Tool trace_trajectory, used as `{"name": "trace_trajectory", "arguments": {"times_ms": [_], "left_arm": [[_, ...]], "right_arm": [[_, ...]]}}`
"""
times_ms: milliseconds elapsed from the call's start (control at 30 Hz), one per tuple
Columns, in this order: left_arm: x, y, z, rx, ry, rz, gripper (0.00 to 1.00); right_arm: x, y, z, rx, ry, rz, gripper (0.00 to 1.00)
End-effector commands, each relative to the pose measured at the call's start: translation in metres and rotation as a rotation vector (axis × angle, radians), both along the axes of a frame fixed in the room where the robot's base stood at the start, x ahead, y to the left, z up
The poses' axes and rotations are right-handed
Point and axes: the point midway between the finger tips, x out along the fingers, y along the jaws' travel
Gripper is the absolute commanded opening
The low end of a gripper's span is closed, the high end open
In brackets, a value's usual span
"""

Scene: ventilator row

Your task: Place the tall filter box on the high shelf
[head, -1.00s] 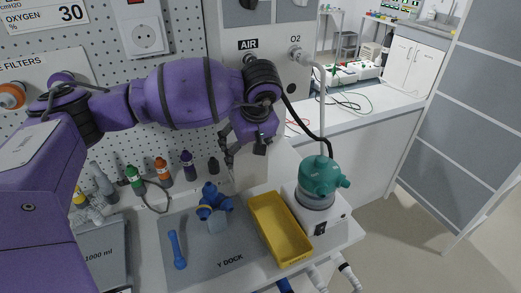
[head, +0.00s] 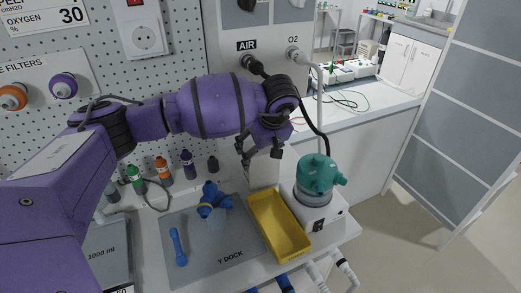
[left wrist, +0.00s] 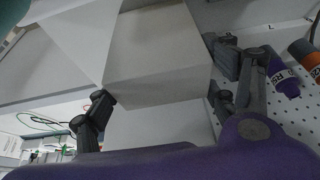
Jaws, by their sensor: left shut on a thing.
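The filter box is a plain pale box (head: 264,172) at the back of the bench in the head view, left of the teal-topped humidifier. My left gripper (head: 260,153) is above it with its fingers pointing down, shut on its upper part. In the left wrist view the box (left wrist: 155,55) fills the middle, with a dark finger on each side. I cannot tell whether its bottom touches the bench. The arm hides part of the wall behind. I cannot make out the high shelf for certain. My right gripper is not in view.
A yellow tray (head: 280,228) and the teal-topped humidifier (head: 317,178) stand close in front and to the right. Several small bottles line the back left. Hoses hang from the AIR and O2 ports.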

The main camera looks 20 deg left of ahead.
Motion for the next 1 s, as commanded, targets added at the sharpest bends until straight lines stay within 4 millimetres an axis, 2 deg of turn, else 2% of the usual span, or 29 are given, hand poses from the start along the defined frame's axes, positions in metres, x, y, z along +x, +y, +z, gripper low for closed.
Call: {"name": "trace_trajectory", "arguments": {"times_ms": [33, 67, 167, 500, 633, 767, 1000], "left_arm": [[0.0, 0.0, -0.003, 0.001, 0.001, 0.0, 0.32], [0.0, 0.0, -0.002, 0.001, 0.001, 0.0, 0.81], [0.0, 0.0, -0.002, 0.001, 0.001, 0.0, 0.95], [0.0, 0.0, -0.001, 0.001, 0.001, 0.0, 0.96], [0.0, -0.001, 0.006, 0.0, -0.001, 0.0, 0.96], [-0.004, -0.006, 0.023, 0.0, -0.003, -0.002, 0.96], [-0.017, -0.022, 0.072, -0.001, -0.004, -0.002, 0.96]], "right_arm": [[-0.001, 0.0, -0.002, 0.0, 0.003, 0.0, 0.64], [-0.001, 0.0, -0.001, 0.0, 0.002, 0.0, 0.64], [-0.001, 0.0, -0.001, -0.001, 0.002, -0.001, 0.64], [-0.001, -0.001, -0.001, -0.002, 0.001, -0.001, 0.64], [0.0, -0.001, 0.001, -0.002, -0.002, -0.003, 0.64], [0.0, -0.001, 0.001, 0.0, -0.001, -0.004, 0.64], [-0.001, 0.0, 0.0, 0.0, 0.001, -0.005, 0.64]]}}
